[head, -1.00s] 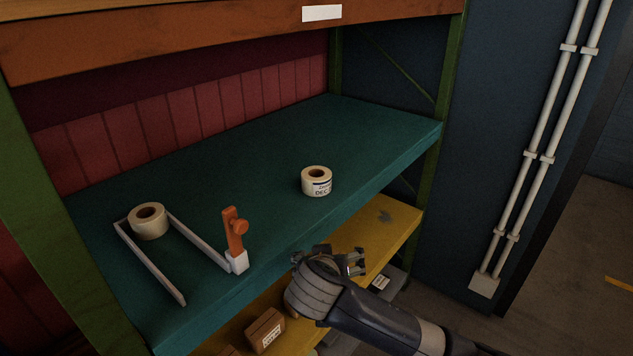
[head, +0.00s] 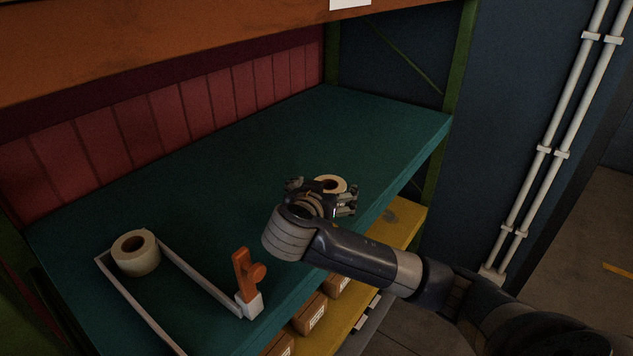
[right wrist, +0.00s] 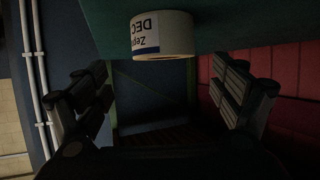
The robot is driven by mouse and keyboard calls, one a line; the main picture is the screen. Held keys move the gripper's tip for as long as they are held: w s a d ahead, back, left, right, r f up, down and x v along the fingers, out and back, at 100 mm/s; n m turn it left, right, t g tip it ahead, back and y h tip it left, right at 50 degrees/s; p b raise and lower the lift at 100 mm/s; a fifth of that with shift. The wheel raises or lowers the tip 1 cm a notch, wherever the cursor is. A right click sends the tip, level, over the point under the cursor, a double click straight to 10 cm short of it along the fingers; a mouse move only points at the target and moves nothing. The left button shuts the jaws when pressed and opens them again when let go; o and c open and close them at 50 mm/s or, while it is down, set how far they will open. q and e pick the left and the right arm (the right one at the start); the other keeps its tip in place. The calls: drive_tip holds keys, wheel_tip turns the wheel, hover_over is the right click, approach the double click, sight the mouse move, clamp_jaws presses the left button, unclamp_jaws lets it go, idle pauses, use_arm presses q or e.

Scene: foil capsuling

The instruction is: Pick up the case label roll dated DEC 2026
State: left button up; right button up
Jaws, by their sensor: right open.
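A cream label roll (head: 332,184) stands upright on the green shelf (head: 220,190); in the head view my right gripper hides most of it. In the right wrist view this roll (right wrist: 165,38) appears upside down, with a printed label reading "DEC"; the year is not readable. My right gripper (head: 322,196) is open just in front of the roll. In the right wrist view its open fingers (right wrist: 160,72) lie left and right of the roll, which is not gripped. A second cream roll (head: 135,252) stands at the left of the shelf, its date unseen. My left gripper is not in view.
A grey bracket frame (head: 200,281) with an orange clamp (head: 246,272) lies around the left roll. An orange shelf (head: 180,40) is overhead. Boxes (head: 308,314) sit on the yellow shelf below. A green post (head: 455,70) stands at the right. The shelf middle is clear.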

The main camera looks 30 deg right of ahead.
sight(331, 184)
drive_tip(key=shift+w+d+f+p, duration=0.15)
drive_tip(key=shift+w+d+p, duration=0.1)
drive_tip(key=shift+w, duration=0.25)
drive_tip(key=shift+w+d+f+p, duration=0.1)
drive_tip(key=shift+w+d, duration=0.1)
drive_tip(key=shift+w, duration=0.25)
drive_tip(key=d+p, duration=0.1)
drive_tip(key=w+d+f+p, duration=0.1)
drive_tip(key=shift+d+f+p, duration=0.1)
drive_tip(key=shift+p, duration=0.2)
drive_tip(key=shift+w+d+f+p, duration=0.15)
drive_tip(key=shift+w+d+f, duration=0.1)
drive_tip(key=shift+w+f, duration=0.15)
drive_tip(key=shift+w+d+f+p, duration=0.15)
drive_tip(key=shift+w+d+f, duration=0.1)
drive_tip(key=shift+w, duration=0.25)
drive_tip(key=shift+w+d+f, duration=0.2)
drive_tip(key=shift+f, duration=0.05)
drive_tip(key=shift+c, duration=0.3)
drive_tip(key=c, duration=1.2)
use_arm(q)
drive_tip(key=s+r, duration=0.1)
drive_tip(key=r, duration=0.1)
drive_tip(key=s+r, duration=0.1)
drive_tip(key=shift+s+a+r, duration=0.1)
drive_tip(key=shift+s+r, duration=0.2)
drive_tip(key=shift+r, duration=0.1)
